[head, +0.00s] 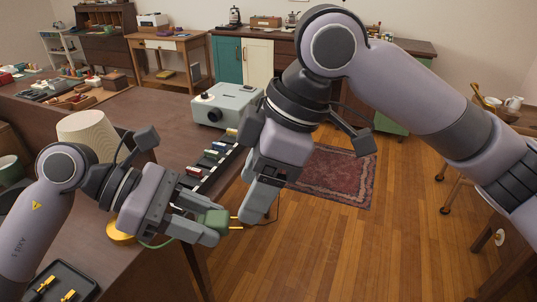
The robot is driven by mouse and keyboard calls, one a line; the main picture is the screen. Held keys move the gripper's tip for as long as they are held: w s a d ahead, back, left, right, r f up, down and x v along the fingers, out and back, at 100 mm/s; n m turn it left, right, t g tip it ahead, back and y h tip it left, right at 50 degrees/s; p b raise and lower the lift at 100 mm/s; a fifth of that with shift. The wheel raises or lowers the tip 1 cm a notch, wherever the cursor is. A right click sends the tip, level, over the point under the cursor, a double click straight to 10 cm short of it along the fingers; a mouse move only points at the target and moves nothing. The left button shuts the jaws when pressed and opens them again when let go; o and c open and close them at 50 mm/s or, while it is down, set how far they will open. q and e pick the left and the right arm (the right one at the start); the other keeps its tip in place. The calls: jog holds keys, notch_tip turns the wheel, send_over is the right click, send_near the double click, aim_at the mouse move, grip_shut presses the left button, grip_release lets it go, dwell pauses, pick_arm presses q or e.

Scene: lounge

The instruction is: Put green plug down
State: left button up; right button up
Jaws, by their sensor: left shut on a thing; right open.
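The green plug (215,219) is between the fingers of my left gripper (209,224), which is shut on it. Its brass prongs point right and a green cord (155,244) trails from its left side. The plug is held by the right edge of the brown table (150,112). My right gripper (257,208) is open and points down just right of the plug, close to the prongs. Whether it touches them is hard to tell. A dark strip with several coloured plugs (211,155) lies on the table behind, partly hidden by my arms.
A pale projector (229,104) stands on the table beyond the strip. A cream lampshade (88,131) is at left, behind my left arm. A black tray (92,289) with brass pieces is at the bottom left. Wooden floor (330,245) and a rug (335,177) lie right of the table.

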aim_at(220, 223)
jog(key=x, duration=0.6)
jog(key=c, duration=1.1)
pick_arm(q)
jog(key=o, duration=1.1)
pick_arm(e)
jog(key=shift+r, duration=0.1)
jog(key=shift+c, duration=0.2)
pick_arm(q)
jog(key=shift+o, duration=0.2)
